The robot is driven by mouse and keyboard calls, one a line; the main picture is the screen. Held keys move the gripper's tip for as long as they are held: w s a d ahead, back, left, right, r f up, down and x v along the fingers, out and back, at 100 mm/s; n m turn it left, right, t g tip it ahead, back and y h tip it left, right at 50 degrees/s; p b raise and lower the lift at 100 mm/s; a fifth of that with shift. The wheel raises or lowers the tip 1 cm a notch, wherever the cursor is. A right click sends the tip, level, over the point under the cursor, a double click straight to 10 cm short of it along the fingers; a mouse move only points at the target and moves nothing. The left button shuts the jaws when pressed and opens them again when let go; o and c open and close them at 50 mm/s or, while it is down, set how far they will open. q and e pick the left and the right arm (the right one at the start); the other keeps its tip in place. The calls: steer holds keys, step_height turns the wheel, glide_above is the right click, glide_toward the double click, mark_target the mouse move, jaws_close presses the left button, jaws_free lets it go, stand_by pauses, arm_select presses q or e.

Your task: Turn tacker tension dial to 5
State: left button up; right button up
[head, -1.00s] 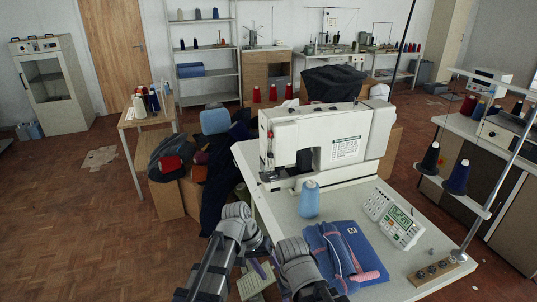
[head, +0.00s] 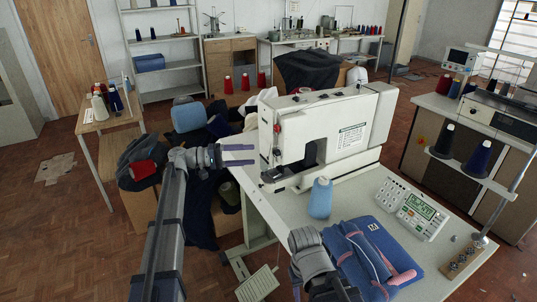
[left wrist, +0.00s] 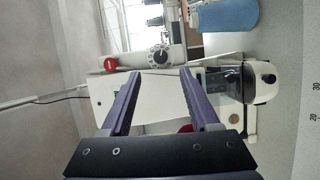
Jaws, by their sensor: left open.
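The white tacker machine (head: 325,130) stands on the pale table. In the left wrist view, a round dial (left wrist: 159,56) with a dark centre and a marked ring sits on a white housing; its setting is too small to read. In the head view I cannot make out the dial. My left gripper (head: 250,154) is open and empty at the left end of the machine. In the left wrist view its two purple fingers (left wrist: 160,72) are spread, with the dial between and beyond their tips. Of my right arm, only links show.
A red round knob (left wrist: 110,64) is beside the dial. A blue thread cone (head: 320,198), a folded blue garment (head: 370,255) and a control panel (head: 418,212) lie on the table. A thread stand (head: 462,262) is at its right edge.

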mark_target(274, 154)
arm_select(q)
steer(key=d, duration=0.3)
steer(key=w+d, duration=0.1)
steer(key=d, duration=0.3)
steer(key=shift+w+d+f, duration=0.1)
steer(key=shift+w+d, duration=0.05)
steer(key=shift+w, duration=0.05)
jaws_close()
steer(key=shift+f, duration=0.1)
stand_by(0.3)
